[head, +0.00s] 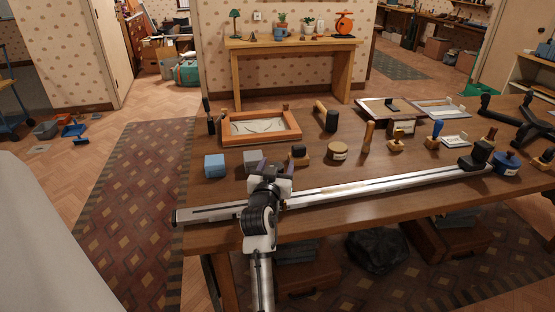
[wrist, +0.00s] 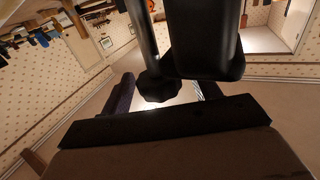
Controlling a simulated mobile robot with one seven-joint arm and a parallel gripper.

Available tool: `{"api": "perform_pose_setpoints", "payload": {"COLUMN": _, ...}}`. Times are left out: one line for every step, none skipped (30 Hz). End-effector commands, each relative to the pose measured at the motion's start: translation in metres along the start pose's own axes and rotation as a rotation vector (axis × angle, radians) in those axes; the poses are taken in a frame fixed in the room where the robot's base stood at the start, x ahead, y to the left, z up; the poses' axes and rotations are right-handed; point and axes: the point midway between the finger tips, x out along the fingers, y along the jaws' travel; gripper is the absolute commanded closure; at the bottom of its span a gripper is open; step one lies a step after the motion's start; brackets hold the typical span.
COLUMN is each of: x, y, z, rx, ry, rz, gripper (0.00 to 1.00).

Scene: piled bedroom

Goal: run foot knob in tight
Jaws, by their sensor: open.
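A dark lobed knob (wrist: 161,86) on a grey rod (wrist: 143,35) shows close up in the wrist view. A black block (wrist: 205,40) is beside it on the right. My gripper (wrist: 160,100) is open, with one finger on either side of the knob in the picture; I cannot tell whether they touch it. In the head view my gripper (head: 274,168) is over the near left part of the table, by a long silver rail (head: 365,187). I cannot make out the knob there; my wrist may hide it. A black fitting (head: 480,155) is at the rail's right end.
The wooden table (head: 225,190) holds a blue cube (head: 214,166), a grey block (head: 252,156), an orange-framed tray (head: 292,122), a mallet (head: 330,118), a round tin (head: 337,151) and several small tools. Bags and boxes lie underneath.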

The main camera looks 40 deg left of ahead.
Motion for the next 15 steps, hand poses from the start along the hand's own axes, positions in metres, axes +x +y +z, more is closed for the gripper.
{"api": "perform_pose_setpoints", "payload": {"x": 0.0054, "y": 0.0001, "z": -0.0020, "rx": 0.001, "ry": 0.001, "rz": 0.000, "gripper": 0.38}}
{"api": "perform_pose_setpoints", "payload": {"x": 0.0077, "y": 0.0000, "z": -0.0016, "rx": 0.001, "ry": 0.001, "rz": 0.000, "gripper": 0.38}}
{"api": "perform_pose_setpoints", "payload": {"x": 0.0100, "y": 0.0000, "z": -0.0011, "rx": 0.000, "ry": 0.000, "rz": 0.000, "gripper": 0.38}}
{"api": "perform_pose_setpoints", "payload": {"x": 0.0113, "y": 0.0000, "z": -0.0009, "rx": 0.000, "ry": 0.000, "rz": 0.000, "gripper": 0.38}}
{"api": "perform_pose_setpoints", "payload": {"x": 0.0123, "y": 0.0000, "z": -0.0006, "rx": 0.000, "ry": 0.000, "rz": 0.000, "gripper": 0.38}}
{"api": "perform_pose_setpoints", "payload": {"x": 0.0133, "y": -0.0001, "z": -0.0002, "rx": 0.000, "ry": 0.000, "rz": -0.001, "gripper": 0.38}}
{"api": "perform_pose_setpoints", "payload": {"x": 0.0138, "y": -0.0001, "z": 0.0000, "rx": 0.000, "ry": 0.000, "rz": -0.001, "gripper": 0.38}}
{"api": "perform_pose_setpoints", "payload": {"x": 0.0141, "y": -0.0002, "z": 0.0001, "rx": 0.000, "ry": 0.000, "rz": -0.001, "gripper": 0.38}}
{"api": "perform_pose_setpoints", "payload": {"x": 0.0142, "y": -0.0001, "z": 0.0002, "rx": 0.000, "ry": 0.000, "rz": -0.001, "gripper": 0.38}}
{"api": "perform_pose_setpoints", "payload": {"x": 0.0142, "y": -0.0001, "z": 0.0003, "rx": 0.000, "ry": 0.001, "rz": -0.001, "gripper": 0.38}}
{"api": "perform_pose_setpoints", "payload": {"x": 0.0141, "y": -0.0001, "z": 0.0003, "rx": 0.000, "ry": 0.001, "rz": -0.001, "gripper": 0.38}}
{"api": "perform_pose_setpoints", "payload": {"x": 0.0141, "y": -0.0002, "z": 0.0002, "rx": 0.000, "ry": 0.001, "rz": -0.001, "gripper": 0.38}}
{"api": "perform_pose_setpoints", "payload": {"x": 0.0140, "y": -0.0002, "z": 0.0002, "rx": 0.000, "ry": 0.001, "rz": -0.001, "gripper": 0.38}}
{"api": "perform_pose_setpoints", "payload": {"x": 0.0140, "y": -0.0002, "z": 0.0002, "rx": 0.000, "ry": 0.001, "rz": -0.001, "gripper": 0.38}}
{"api": "perform_pose_setpoints", "payload": {"x": 0.0139, "y": -0.0002, "z": 0.0001, "rx": 0.000, "ry": 0.001, "rz": -0.001, "gripper": 0.44}}
